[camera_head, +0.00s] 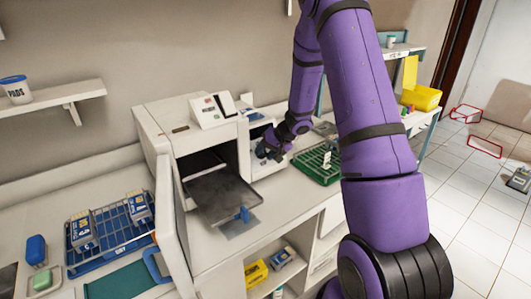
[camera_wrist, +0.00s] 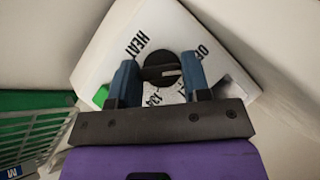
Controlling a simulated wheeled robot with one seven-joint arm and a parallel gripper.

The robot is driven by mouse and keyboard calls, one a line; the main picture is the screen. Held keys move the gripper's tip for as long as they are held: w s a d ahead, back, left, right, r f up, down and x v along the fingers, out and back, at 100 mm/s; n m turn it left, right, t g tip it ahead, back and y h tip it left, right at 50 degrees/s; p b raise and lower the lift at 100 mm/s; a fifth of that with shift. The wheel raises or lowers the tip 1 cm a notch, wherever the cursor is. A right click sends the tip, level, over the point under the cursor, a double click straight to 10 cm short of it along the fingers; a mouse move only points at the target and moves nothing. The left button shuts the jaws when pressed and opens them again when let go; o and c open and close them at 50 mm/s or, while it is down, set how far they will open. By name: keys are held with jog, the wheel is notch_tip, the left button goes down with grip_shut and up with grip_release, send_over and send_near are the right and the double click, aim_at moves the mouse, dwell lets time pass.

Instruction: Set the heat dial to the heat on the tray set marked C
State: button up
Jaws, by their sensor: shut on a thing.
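The heat dial (camera_wrist: 163,59) is a dark round knob on a white panel (camera_wrist: 112,62) in the wrist view. Printing around it includes "HEAT", "134" and what looks like "OFF", partly hidden by my fingers. My gripper (camera_wrist: 158,72) is shut on the dial with its blue fingers on either side. In the head view my gripper (camera_head: 268,151) is at the front of the white machine's right part, and the dial is hidden there. A green tray set (camera_head: 317,168) with a small white card lies to its right. A blue wire tray set (camera_head: 98,252) stands at the left. I cannot read a C on either.
The white steriliser (camera_head: 186,110) stands open, with a dark tray (camera_head: 222,197) sticking out at its front. Its open door (camera_head: 170,225) is at the left. A yellow bin (camera_head: 424,98) is at the far right. A shelf with a tub (camera_head: 17,92) is at upper left.

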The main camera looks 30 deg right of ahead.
jog(key=m+t+y, duration=0.1)
jog(key=m, duration=0.1)
jog(key=m+y, duration=0.1)
jog(key=m, duration=0.1)
jog(key=shift+s+d+f+t, duration=0.1)
jog(key=shift+d+t, duration=0.05)
jog(key=shift+t, duration=0.25)
jog(key=m+t, duration=0.1)
jog(key=m, duration=0.1)
jog(key=m+t+y, duration=0.1)
jog(key=m, duration=0.2)
jog(key=shift+f+t+y, duration=0.15)
jog(key=shift+t+y, duration=0.15)
jog(key=shift+t, duration=0.1)
jog(key=m+t, duration=0.1)
jog(key=m, duration=0.2)
jog(key=m+t, duration=0.2)
jog(key=m, duration=0.1)
jog(key=shift+s+f, duration=0.1)
jog(key=m+t+h, duration=0.1)
jog(key=m, duration=0.2)
jog(key=m+t+h, duration=0.1)
jog(key=m+t, duration=0.1)
jog(key=m, duration=0.1)
jog(key=shift+m+h, duration=0.3)
jog(key=shift+m, duration=0.1)
jog(key=shift+t, duration=0.3)
jog(key=o, duration=0.9)
jog(key=shift+s, duration=0.1)
